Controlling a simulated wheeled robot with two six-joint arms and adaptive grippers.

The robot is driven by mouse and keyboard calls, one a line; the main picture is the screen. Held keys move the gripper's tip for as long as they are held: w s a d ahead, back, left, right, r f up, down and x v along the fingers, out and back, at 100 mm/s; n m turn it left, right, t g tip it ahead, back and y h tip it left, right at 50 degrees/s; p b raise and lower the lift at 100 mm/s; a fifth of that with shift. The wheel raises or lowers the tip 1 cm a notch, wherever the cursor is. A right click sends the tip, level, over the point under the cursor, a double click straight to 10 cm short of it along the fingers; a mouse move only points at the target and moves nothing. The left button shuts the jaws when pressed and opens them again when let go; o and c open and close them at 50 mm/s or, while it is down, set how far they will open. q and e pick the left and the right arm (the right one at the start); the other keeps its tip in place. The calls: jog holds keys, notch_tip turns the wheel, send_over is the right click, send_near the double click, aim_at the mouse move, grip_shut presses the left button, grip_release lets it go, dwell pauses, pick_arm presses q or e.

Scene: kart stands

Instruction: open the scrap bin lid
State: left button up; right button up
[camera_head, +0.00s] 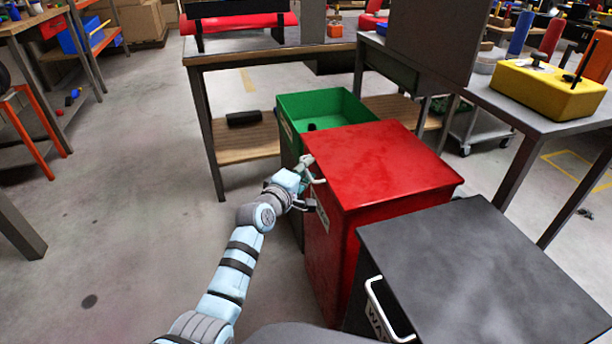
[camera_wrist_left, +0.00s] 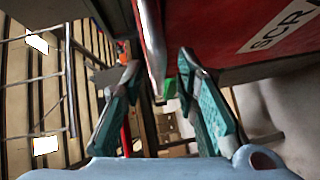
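The scrap bin (camera_head: 330,255) is the red one in the middle. Its flat red lid (camera_head: 385,160) lies shut on top, with a pale handle (camera_head: 315,178) on its left-hand side. In the left wrist view, the red wall bears a label (camera_wrist_left: 284,24) reading "SCR", partly cut off. My left gripper (camera_head: 303,172) is at the handle. In the left wrist view my left gripper (camera_wrist_left: 158,78) has its fingers apart, with the pale handle bar (camera_wrist_left: 152,40) reaching down between them. Contact with the bar cannot be told. My right gripper is not in view.
An open green bin (camera_head: 320,104) stands behind the red one, and a dark grey lidded bin (camera_head: 480,270) with a white handle stands close in front. Workbenches (camera_head: 270,52) stand behind and to the right. The floor (camera_head: 130,210) on the left is clear.

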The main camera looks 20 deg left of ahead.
pick_arm(q)
jog(key=shift+w, duration=0.1)
grip_shut()
jog(key=shift+r, duration=0.1)
dwell(0.3)
